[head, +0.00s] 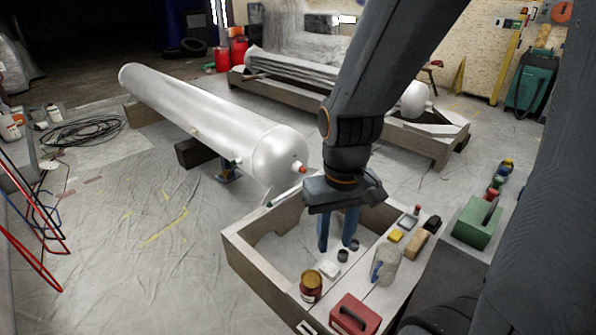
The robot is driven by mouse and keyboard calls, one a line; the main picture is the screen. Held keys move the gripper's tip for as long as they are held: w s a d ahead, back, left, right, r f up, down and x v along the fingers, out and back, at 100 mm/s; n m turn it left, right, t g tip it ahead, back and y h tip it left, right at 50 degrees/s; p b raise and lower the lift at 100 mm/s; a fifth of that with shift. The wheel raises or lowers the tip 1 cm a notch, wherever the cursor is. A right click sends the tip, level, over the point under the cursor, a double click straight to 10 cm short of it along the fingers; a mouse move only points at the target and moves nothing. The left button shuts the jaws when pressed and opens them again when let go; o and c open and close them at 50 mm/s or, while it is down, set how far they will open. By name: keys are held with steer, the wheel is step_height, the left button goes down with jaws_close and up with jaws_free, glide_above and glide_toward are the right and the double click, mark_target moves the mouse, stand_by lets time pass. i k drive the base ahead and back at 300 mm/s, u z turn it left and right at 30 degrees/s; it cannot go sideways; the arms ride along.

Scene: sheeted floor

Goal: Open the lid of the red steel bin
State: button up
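A red box (346,318) with a dark handle on top stands on the plank top at the bottom of the head view. It looks like the red steel bin, and its top appears closed. Its lower edge is close to the picture's bottom. My gripper (337,238) points down above the wooden frame, behind and above the red box in the picture and apart from it. Its two blue fingers are spread with nothing visible between them, though small items lie just beyond.
On the planks (366,297) stand a red-brown jar (311,286), a clear jug (385,265), a yellow block (396,236) and small cups. A green box (478,222) stands at right. A long white cylinder (210,115) lies behind. Sheeted floor at left is mostly free.

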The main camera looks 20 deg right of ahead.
mark_target(356, 318)
steer(key=z, duration=0.9)
steer(key=k, duration=0.85)
steer(key=u, duration=0.6)
steer(key=i, duration=0.5)
